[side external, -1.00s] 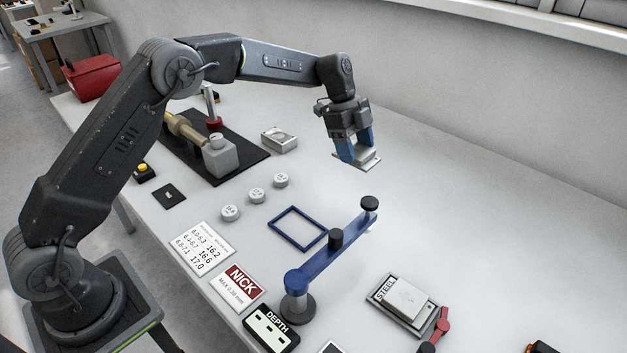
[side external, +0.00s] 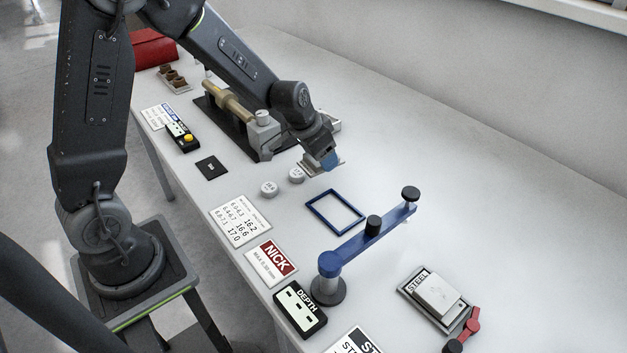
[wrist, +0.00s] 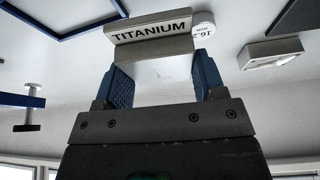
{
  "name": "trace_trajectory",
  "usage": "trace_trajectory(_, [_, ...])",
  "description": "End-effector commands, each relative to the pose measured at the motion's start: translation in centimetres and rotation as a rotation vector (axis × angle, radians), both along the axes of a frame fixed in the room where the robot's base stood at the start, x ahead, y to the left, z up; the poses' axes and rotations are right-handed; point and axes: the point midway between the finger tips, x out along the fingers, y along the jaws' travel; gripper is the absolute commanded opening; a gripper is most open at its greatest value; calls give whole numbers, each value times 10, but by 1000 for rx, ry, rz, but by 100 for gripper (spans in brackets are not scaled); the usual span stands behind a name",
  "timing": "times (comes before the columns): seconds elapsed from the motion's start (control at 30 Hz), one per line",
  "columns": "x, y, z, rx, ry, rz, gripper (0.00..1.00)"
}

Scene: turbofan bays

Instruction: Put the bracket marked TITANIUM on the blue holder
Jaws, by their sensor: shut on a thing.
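My gripper (side external: 328,163) is low over the table, behind the blue square frame, with its fingers partly hidden in the side view. In the wrist view my gripper (wrist: 152,80) is shut on the bracket marked TITANIUM (wrist: 150,27), a pale piece between the blue fingers with its label readable. In the side view only a pale edge of it shows. The blue square frame (side external: 335,193) lies flat on the table, empty. It also shows in the wrist view (wrist: 62,36). A blue bar (side external: 368,240) with black knobs stands on a round post beside it.
Pale round discs (side external: 269,189) lie left of my gripper. A black mat with a fixture (side external: 262,135) is behind them. A STEEL-labelled plate with a pale bracket (side external: 437,296) and red clamp is at front right. NICK (side external: 271,262) and DEPTH (side external: 300,308) items line the front.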

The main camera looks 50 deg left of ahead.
Motion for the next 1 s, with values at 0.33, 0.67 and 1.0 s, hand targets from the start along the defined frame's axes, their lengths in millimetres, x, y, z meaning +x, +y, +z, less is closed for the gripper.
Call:
trace_trajectory(0.33, [-14,5,-1,-1,-3,97,25])
trace_trajectory(0.67, [7,-2,1,-2,-2,-25,25])
trace_trajectory(1.0, [84,-42,18,-3,-2,-605,25])
